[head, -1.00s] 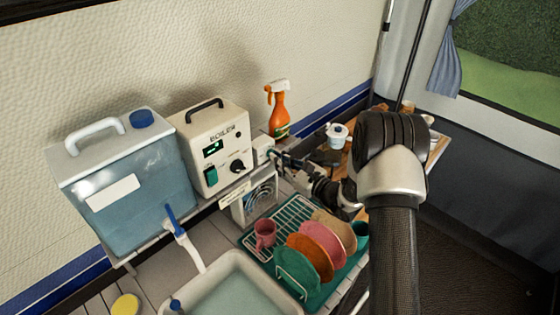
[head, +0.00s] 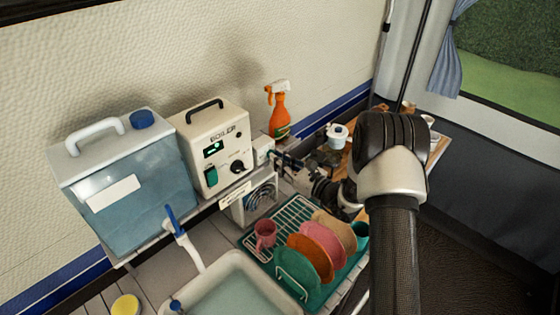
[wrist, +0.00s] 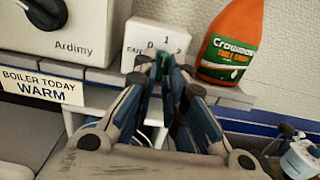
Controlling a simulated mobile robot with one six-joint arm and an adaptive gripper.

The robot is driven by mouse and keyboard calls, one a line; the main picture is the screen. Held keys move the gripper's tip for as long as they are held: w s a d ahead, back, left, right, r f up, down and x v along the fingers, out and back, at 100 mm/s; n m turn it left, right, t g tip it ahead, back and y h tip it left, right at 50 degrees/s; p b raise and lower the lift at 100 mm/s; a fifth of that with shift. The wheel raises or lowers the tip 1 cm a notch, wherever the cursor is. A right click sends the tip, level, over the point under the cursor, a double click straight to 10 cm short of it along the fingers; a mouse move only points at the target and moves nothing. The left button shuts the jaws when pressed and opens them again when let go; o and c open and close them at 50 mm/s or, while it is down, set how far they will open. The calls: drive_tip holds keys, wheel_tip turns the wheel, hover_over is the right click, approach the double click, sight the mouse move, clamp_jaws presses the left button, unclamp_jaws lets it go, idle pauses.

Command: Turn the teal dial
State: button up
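The teal dial (wrist: 162,63) sits on the front of a small white fan switch box (wrist: 150,38) marked 0, 1 and 2. Only a sliver of the dial shows between my fingertips, so its pointer and setting are hidden. My gripper (wrist: 163,72) is at the box, with one fingertip on each side of the dial, and it appears shut on it. In the head view, my gripper (head: 276,156) reaches the white box (head: 263,148) from the right, and the dial itself is hidden there.
The cream boiler (head: 215,147) with a black knob stands just left of the switch box. An orange spray bottle (head: 279,112) stands close behind it on the right. The small fan (head: 258,196) and a dish rack with plates (head: 320,245) are below my arm.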

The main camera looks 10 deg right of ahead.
drive_tip(key=shift+o, duration=1.3)
drive_tip(key=v, duration=1.2)
